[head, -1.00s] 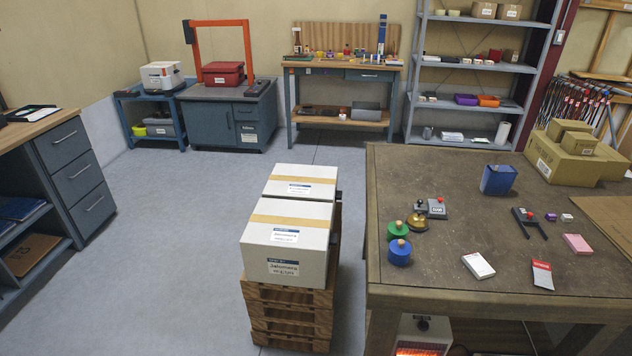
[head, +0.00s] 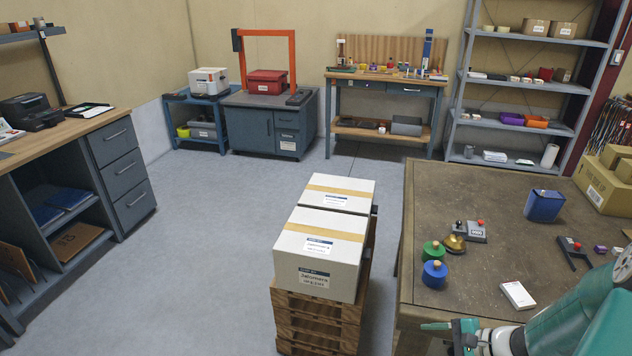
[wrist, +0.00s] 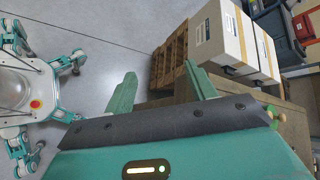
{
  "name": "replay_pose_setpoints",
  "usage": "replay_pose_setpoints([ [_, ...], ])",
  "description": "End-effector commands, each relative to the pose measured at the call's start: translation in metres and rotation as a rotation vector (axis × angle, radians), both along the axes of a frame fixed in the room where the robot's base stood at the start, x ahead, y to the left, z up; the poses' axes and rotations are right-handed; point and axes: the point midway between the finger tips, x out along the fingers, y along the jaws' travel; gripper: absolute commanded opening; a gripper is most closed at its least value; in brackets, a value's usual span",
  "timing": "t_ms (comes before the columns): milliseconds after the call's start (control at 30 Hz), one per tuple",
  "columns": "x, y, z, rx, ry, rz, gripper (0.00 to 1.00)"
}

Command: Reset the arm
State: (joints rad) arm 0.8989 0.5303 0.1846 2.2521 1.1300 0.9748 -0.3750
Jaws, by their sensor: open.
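My gripper (head: 452,336) shows at the bottom of the head view, at the end of my teal arm, beside the front left corner of the brown workbench (head: 480,185). In the wrist view my gripper (wrist: 163,88) has its two teal fingers spread apart with nothing between them. The fingers point toward the grey floor and the wooden pallets (wrist: 172,55). Part of my own legged body shows at the left of the wrist view.
Two white cartons (head: 320,245) stand on stacked pallets (head: 318,315) left of the workbench. On the bench are blue and green round pieces, a bell (head: 454,244), a blue box (head: 544,206) and a white card box (head: 518,295). Open floor (head: 215,240) lies left of the pallets.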

Motion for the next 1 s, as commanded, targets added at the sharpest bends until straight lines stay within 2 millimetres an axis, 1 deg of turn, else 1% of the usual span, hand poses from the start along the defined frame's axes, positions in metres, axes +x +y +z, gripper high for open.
replay_pose_setpoints([
  [33, -0.001, 0.012, 0.016, -0.056, -0.009, 0.071, 0.56],
  [200, -0.011, 0.044, 0.057, -0.228, -0.028, 0.278, 0.56],
  [500, -0.041, 0.088, 0.125, -0.554, -0.096, 0.587, 0.56],
  [800, -0.078, 0.117, 0.188, -0.892, -0.224, 0.809, 0.56],
  [1000, -0.104, 0.127, 0.228, -1.114, -0.345, 0.899, 0.56],
])
